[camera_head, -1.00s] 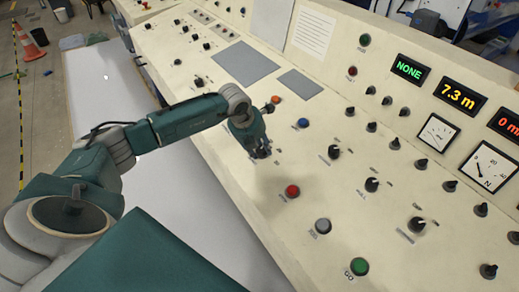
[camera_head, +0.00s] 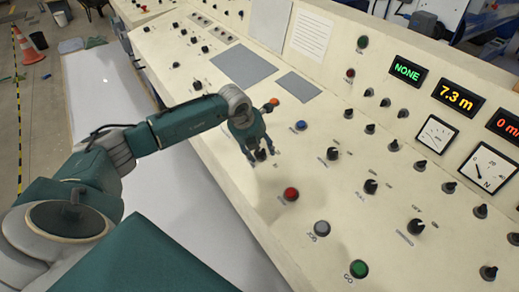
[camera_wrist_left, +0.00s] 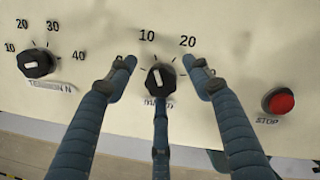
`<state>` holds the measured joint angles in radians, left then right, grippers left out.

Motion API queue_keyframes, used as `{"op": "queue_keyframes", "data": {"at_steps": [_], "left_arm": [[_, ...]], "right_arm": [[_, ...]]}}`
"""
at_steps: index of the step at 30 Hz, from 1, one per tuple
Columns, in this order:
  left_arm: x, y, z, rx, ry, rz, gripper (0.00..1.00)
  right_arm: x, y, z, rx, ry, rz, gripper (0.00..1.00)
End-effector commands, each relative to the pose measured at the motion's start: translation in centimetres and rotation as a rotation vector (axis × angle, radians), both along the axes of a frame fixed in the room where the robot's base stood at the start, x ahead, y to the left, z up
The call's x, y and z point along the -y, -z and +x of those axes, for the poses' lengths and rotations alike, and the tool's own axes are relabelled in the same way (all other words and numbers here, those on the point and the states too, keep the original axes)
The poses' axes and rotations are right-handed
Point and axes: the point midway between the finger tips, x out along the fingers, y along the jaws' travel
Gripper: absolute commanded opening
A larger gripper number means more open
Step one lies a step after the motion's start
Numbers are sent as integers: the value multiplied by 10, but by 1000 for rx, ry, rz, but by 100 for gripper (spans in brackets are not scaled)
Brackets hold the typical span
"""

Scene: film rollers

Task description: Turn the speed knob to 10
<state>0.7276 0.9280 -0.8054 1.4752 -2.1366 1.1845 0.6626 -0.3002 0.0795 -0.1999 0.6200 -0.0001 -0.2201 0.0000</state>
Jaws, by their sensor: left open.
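A black knob (camera_wrist_left: 160,76) with a white pointer mark sits on the cream panel. The marks 10 and 20 show above it, and a 0 shows partly behind the left finger. Its label is partly hidden by a finger and hard to read. My left gripper (camera_wrist_left: 161,72) is open, with fingers on both sides of this knob and a third finger below it. The fingers look apart from the knob. In the head view the left gripper (camera_head: 262,158) is over the same knob (camera_head: 260,155). My right gripper is not in view.
A tension knob (camera_wrist_left: 37,64) is left of the fingers, and a red STOP button (camera_wrist_left: 279,101) is right. In the head view, a blue button (camera_head: 300,125), a grey JOG button (camera_head: 322,228) and a green GO button (camera_head: 359,269) are on the console. Displays read NONE and 7.3 m.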

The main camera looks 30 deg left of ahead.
Motion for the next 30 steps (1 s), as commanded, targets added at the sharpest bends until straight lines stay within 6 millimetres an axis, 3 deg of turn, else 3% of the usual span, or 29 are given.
{"op": "queue_keyframes", "data": {"at_steps": [7,21,30], "left_arm": [[-2,-12,-6,-2,1,2,51],[-4,-97,-38,1,1,2,51],[-4,-111,-44,-1,1,0,51]], "right_arm": [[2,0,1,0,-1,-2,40],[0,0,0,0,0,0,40],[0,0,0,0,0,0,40]]}}
